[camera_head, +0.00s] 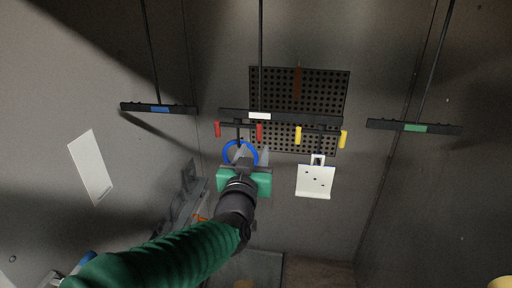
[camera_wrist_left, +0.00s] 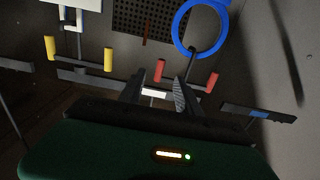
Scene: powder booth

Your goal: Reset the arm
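My left arm in its green sleeve reaches up from the bottom left of the head view. My left gripper (camera_head: 246,157) is in front of the hanging rack, overlapping the blue ring (camera_head: 228,148) in that view. In the left wrist view my left gripper (camera_wrist_left: 158,92) has its two fingers apart, with nothing held between them. The blue ring (camera_wrist_left: 176,25) shows there beyond and to the side of the fingers, hanging from a red-tipped hook. My right gripper is not in view.
A black rack bar (camera_head: 290,118) carries red-tipped and yellow-tipped hooks. A white bracket (camera_head: 316,181) hangs under the yellow ones. Other bars hang at left (camera_head: 158,108) and right (camera_head: 414,126). A perforated panel (camera_head: 325,90) is behind. A white sheet (camera_head: 90,167) is on the left wall.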

